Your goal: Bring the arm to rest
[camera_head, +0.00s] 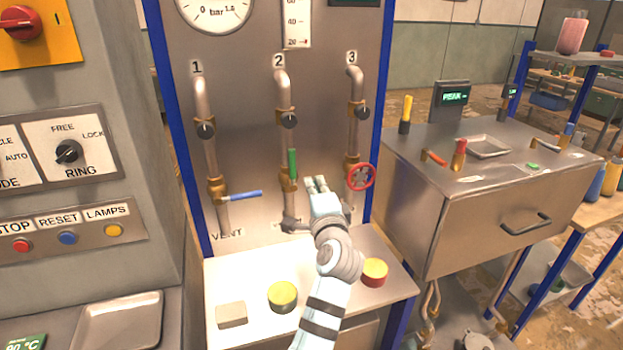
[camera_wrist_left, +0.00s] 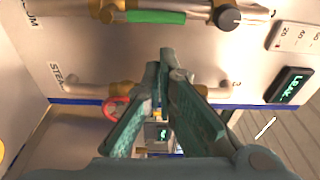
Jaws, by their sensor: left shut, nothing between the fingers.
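My left arm rises from the bottom of the head view, and its gripper (camera_head: 317,185) stands in front of the valve panel. Its fingers are together with nothing between them; they also show in the left wrist view (camera_wrist_left: 164,60). The gripper lies between the green lever (camera_head: 292,163) of pipe 2, which is upright, and the red handwheel (camera_head: 362,177) of pipe 3. It looks apart from both. The wrist view also shows the green lever (camera_wrist_left: 157,17) and part of the handwheel (camera_wrist_left: 112,108) behind a finger. My right gripper is not in view.
A blue lever (camera_head: 243,194) on pipe 1 points right. Below the panel, a shelf (camera_head: 235,275) holds a grey block (camera_head: 231,314), a yellow-green round piece (camera_head: 283,296) and a red-yellow one (camera_head: 374,271) beside my forearm. A metal cabinet (camera_head: 480,225) stands right, a control console (camera_head: 100,180) left.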

